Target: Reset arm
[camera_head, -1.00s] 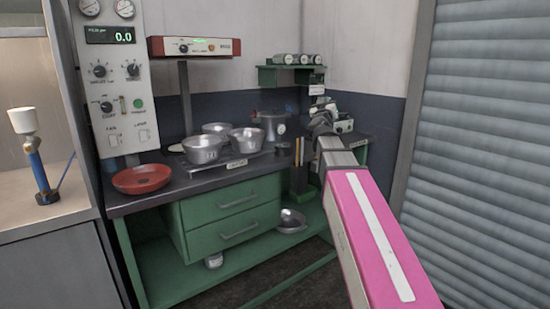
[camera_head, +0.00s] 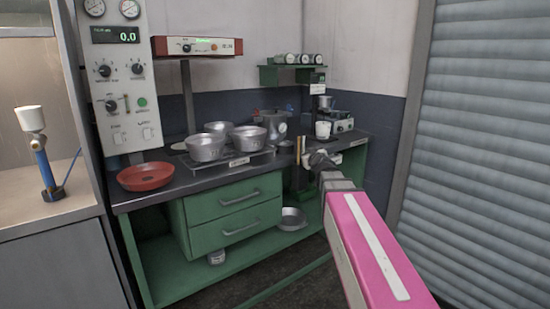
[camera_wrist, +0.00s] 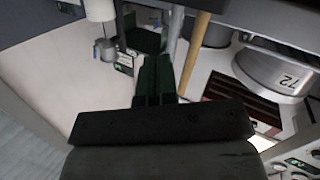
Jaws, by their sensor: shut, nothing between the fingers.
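My gripper (camera_wrist: 155,68) shows in the wrist view with its two dark green fingers together and nothing between them. In the head view my pink arm reaches in from the lower right, and its grey wrist end is near the right part of the bench front. The fingers are too small to make out there. Three silver pans, one of them in front (camera_head: 206,148), stand on a rack on the bench. A red pan (camera_head: 145,177) sits at the bench's left end. Another silver pan (camera_head: 292,219) rests on the lower green shelf.
The dark bench top (camera_head: 190,183) has green drawers (camera_head: 233,212) below. A white cup (camera_head: 322,130) and a small pot (camera_head: 325,102) on a device are at right. Upright rods (camera_head: 298,150) stand close to my wrist.

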